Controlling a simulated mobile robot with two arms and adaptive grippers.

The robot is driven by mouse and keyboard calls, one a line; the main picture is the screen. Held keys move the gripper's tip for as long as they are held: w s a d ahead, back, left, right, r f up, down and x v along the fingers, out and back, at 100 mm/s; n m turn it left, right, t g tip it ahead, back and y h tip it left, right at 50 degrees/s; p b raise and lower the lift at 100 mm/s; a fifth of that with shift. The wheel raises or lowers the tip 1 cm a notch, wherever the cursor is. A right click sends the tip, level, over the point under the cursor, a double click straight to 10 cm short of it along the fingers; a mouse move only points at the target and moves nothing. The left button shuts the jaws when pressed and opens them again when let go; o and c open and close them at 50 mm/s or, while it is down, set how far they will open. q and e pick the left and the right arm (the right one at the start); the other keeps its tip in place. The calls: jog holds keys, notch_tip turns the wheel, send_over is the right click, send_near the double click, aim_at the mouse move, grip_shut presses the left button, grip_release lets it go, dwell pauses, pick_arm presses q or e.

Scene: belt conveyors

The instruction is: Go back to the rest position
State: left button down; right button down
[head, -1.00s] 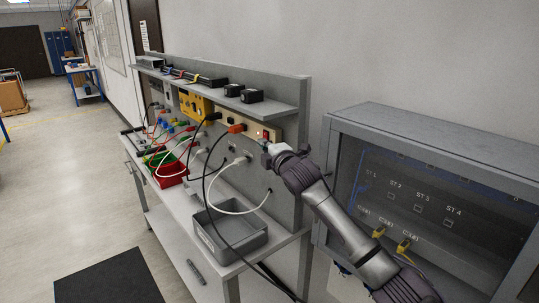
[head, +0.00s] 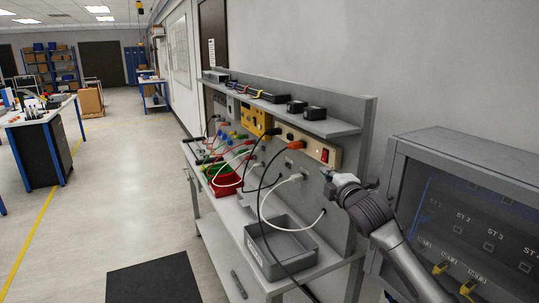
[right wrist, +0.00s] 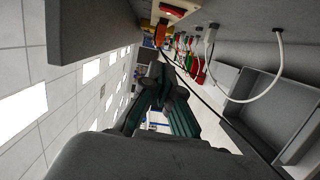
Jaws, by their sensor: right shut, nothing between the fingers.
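My right gripper (head: 327,174) is shut and empty, with its arm coming in from the lower right. In the head view it appears just below the red switch (head: 325,154) on the cream power strip (head: 303,145) of the workbench back panel. In the right wrist view the dark fingers (right wrist: 165,88) are together with nothing between them, and the red switch (right wrist: 172,11) is at the top, apart from them. My left gripper is in neither current view.
The bench (head: 225,211) holds a grey tray (head: 290,256), a red bin (head: 229,186) and several cables. A white cable (head: 263,207) loops over the tray. A grey cabinet (head: 455,150) stands at the right. Open floor (head: 130,190) lies at the left.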

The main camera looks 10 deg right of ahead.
jog(key=s+a+f+m+g, duration=0.3)
jog(key=s+f, duration=0.5)
jog(key=f, duration=0.4)
jog(key=s+a+f+m+g, duration=0.3)
jog(key=s+f+m, duration=0.1)
jog(key=s+f, duration=0.6)
jog(key=s+d+f+m+g+h, duration=0.1)
jog(key=s+f+m+g, duration=0.25)
jog(key=s, duration=0.75)
jog(key=s+f+m+g, duration=0.25)
jog(key=s+f, duration=0.25)
jog(key=s, duration=0.5)
jog(key=s+d+f+m+g+h, duration=0.15)
jog(key=s+f+m, duration=0.25)
jog(key=s, duration=0.7)
notch_tip(320, 180, down, 26)
jog(key=g+b, duration=0.2)
jog(key=s+d+f+g+b, duration=0.1)
jog(key=s+d+f, duration=0.1)
jog(key=s+f, duration=1.5)
notch_tip(320, 180, down, 2)
jog(key=shift+s+d+f+n+y, duration=0.15)
jog(key=shift+d+n+y, duration=0.15)
jog(key=shift+y, duration=0.05)
